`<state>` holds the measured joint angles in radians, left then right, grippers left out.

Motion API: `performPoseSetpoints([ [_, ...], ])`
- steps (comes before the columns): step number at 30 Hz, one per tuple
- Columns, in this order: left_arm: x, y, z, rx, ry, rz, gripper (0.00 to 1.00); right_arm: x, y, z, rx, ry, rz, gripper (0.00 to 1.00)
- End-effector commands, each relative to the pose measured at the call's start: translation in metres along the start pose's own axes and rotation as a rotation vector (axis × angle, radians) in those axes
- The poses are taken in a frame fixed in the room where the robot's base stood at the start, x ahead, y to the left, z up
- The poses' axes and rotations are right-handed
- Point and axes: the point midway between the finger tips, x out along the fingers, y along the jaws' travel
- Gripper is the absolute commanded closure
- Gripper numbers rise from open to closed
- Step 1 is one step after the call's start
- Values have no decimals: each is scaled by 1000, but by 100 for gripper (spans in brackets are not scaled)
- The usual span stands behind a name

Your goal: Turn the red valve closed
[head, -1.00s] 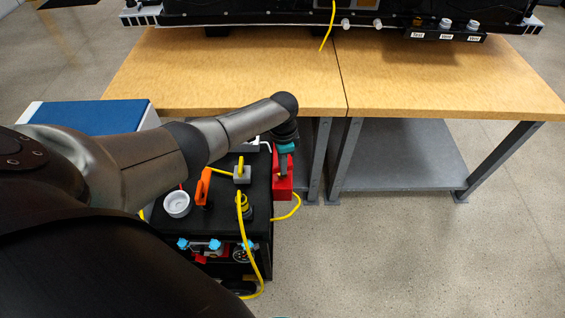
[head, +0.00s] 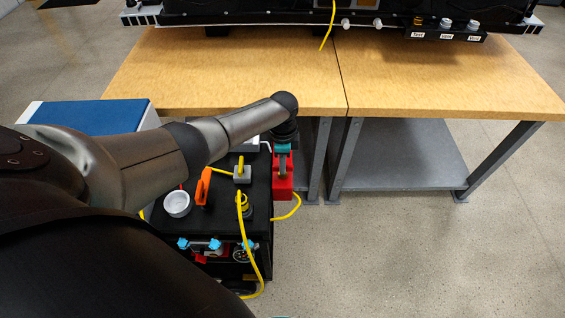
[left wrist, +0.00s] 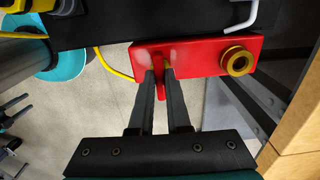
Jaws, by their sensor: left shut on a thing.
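The red valve (head: 284,187) is a red block on the right side of the black cart, beside the bench. In the left wrist view the red valve (left wrist: 205,56) shows a brass ring fitting at its right end. A thin red lever (left wrist: 160,88) projects from it between my fingers. My left gripper (head: 283,166) reaches down to the valve from above in the head view. In the left wrist view my left gripper (left wrist: 161,78) is shut on the lever, with one dark finger on each side. The fingers partly hide the lever. My right gripper is not in view.
The black cart (head: 228,222) carries a white cup (head: 177,203), an orange handle (head: 203,187) and a yellow cable (head: 257,265). The wooden bench (head: 430,85) with grey legs stands close behind and to the right. Open floor (head: 400,260) lies right of the cart.

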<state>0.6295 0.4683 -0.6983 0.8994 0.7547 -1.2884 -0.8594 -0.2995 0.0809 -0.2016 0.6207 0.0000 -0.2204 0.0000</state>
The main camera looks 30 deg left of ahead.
Motion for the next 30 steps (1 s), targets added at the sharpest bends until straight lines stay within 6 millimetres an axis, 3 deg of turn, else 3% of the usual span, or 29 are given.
performPoseSetpoints([
  [1, -1, -1, -2, 3, 5, -2, 100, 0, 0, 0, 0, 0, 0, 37],
  [2, -1, -1, -2, 3, 5, -2, 83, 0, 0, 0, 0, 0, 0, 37],
  [9, -1, 0, -1, 2, 3, -1, 56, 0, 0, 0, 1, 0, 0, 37],
  [20, -7, 0, 0, 1, 1, -1, 55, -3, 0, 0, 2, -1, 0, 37],
  [23, -20, 0, 0, 1, 2, -2, 55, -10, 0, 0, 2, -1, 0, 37],
  [30, -72, -1, 0, 2, 3, -4, 55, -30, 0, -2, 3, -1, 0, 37],
])
